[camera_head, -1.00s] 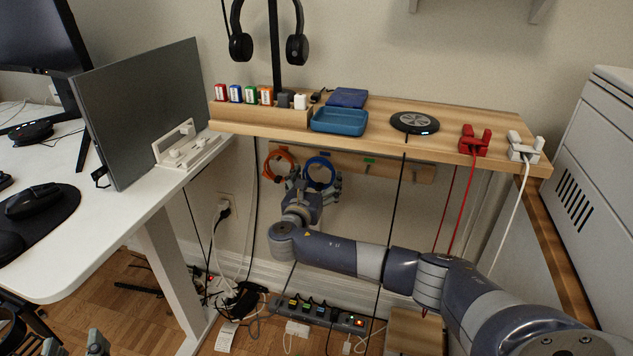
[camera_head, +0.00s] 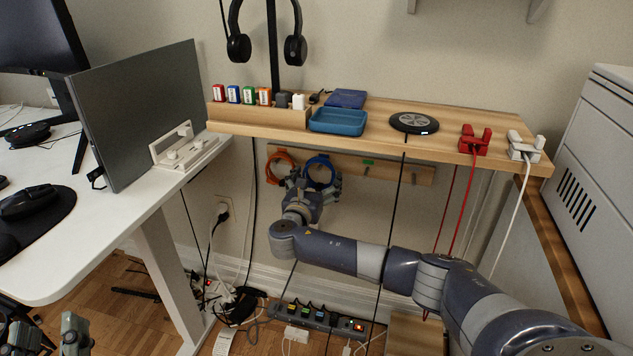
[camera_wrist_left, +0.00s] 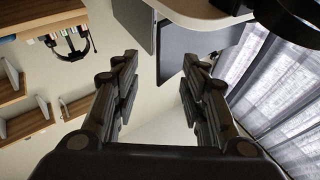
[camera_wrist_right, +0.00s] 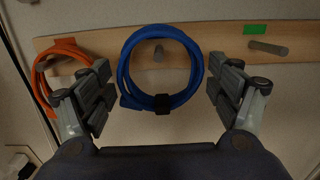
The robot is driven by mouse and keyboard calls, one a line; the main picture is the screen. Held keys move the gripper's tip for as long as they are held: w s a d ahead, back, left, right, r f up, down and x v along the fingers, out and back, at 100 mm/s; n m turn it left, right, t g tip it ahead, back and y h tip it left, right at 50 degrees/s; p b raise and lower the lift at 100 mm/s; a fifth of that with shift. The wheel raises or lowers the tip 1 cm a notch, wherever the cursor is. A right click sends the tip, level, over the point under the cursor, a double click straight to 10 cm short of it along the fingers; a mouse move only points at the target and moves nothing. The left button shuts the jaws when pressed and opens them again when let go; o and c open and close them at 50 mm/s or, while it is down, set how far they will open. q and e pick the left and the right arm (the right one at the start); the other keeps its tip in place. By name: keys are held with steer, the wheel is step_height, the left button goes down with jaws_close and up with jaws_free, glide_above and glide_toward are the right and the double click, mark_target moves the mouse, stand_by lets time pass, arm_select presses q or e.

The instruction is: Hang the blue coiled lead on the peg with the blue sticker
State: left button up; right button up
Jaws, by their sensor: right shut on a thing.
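The blue coiled lead (camera_wrist_right: 126,60) is a ring with a black tie at its bottom, upright against the wooden peg rail (camera_wrist_right: 215,42). It also shows in the head view (camera_head: 309,168). My right gripper (camera_wrist_right: 163,85) is shut on it, a finger at each side; it shows below the rail in the head view (camera_head: 316,190). A grey peg (camera_wrist_right: 158,52) shows inside the ring; I cannot tell whether the lead rests on it. No blue sticker is visible; the lead may cover it. My left gripper (camera_wrist_left: 163,75) is open and empty, low at the left in the head view (camera_head: 48,338).
An orange coil (camera_wrist_right: 40,75) hangs left of the blue one. A green sticker (camera_wrist_right: 255,29) is above another peg (camera_wrist_right: 268,48) to the right. The wooden shelf (camera_head: 385,138) overhangs the rail. A black cable (camera_head: 396,200) and red cord (camera_head: 461,215) hang below it.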

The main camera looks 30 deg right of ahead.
steer(key=shift+w+d+f, duration=0.3)
steer(key=shift+w+d, duration=0.15)
steer(key=shift+d, duration=0.05)
steer(key=shift+d+f, duration=0.1)
steer(key=shift+f, duration=0.05)
stand_by(0.3)
stand_by(0.5)
steer(key=o, duration=1)
